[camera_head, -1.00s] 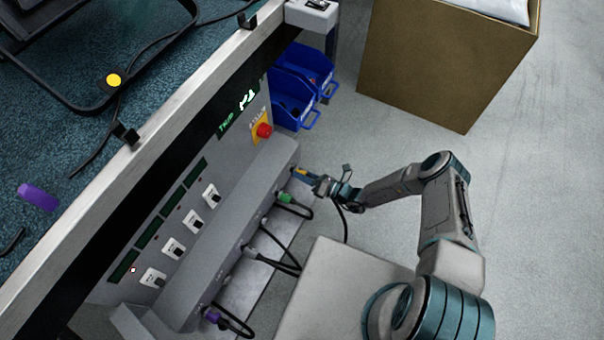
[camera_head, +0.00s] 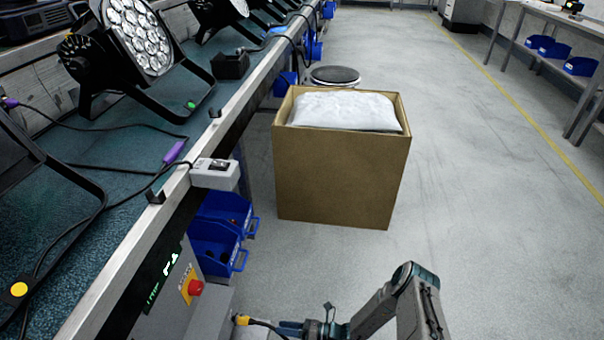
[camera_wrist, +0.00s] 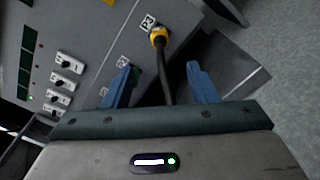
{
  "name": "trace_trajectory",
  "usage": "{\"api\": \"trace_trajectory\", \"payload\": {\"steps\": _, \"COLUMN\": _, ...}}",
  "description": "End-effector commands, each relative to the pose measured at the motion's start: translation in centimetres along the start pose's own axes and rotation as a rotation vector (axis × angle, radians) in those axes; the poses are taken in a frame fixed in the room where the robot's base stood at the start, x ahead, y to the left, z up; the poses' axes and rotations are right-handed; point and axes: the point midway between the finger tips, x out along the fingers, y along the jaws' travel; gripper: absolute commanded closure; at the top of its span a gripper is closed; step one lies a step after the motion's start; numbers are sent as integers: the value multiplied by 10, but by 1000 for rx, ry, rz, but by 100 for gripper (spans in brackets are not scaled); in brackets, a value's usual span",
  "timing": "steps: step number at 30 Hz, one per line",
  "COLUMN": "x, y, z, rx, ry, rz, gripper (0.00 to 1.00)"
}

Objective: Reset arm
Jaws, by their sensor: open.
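My gripper (camera_wrist: 160,82) is open in the wrist view, with its two blue fingers apart. A yellow-collared plug (camera_wrist: 158,37) sits at a socket on the grey panel (camera_wrist: 95,30), beyond the fingertips. Its black cable (camera_wrist: 167,85) runs back between the fingers, and I cannot tell whether it touches either one. In the head view, my gripper (camera_head: 291,327) is at the bottom edge, just right of the yellow plug (camera_head: 241,320). Most of my arm is cut off below.
A red stop button (camera_head: 195,288) is on the panel near the plug. Blue bins (camera_head: 217,240) hang under the bench (camera_head: 125,245). A large cardboard box (camera_head: 340,180) holding a white bag stands on the floor ahead. The floor to its right is clear.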

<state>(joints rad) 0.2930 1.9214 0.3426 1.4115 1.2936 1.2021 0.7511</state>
Motion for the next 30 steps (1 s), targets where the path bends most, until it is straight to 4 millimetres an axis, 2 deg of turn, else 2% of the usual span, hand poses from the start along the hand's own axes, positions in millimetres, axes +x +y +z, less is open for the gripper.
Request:
{"api": "trace_trajectory", "payload": {"steps": 2, "x": 0, "y": 2, "z": 4, "rx": -10, "ry": 6, "rz": 2, "gripper": 48}}
{"api": "trace_trajectory", "payload": {"steps": 5, "x": -3, "y": 12, "z": 22, "rx": -51, "ry": 37, "rz": 14, "gripper": 48}}
{"api": "trace_trajectory", "payload": {"steps": 8, "x": -8, "y": 31, "z": 52, "rx": -132, "ry": 100, "rz": 37, "gripper": 48}}
{"api": "trace_trajectory", "payload": {"steps": 12, "x": -18, "y": 66, "z": 101, "rx": -279, "ry": 215, "rz": 82, "gripper": 48}}
{"api": "trace_trajectory", "payload": {"steps": 18, "x": -34, "y": 119, "z": 165, "rx": -485, "ry": 381, "rz": 142, "gripper": 48}}
{"api": "trace_trajectory", "payload": {"steps": 30, "x": -73, "y": 238, "z": 277, "rx": -879, "ry": 710, "rz": 247, "gripper": 48}}
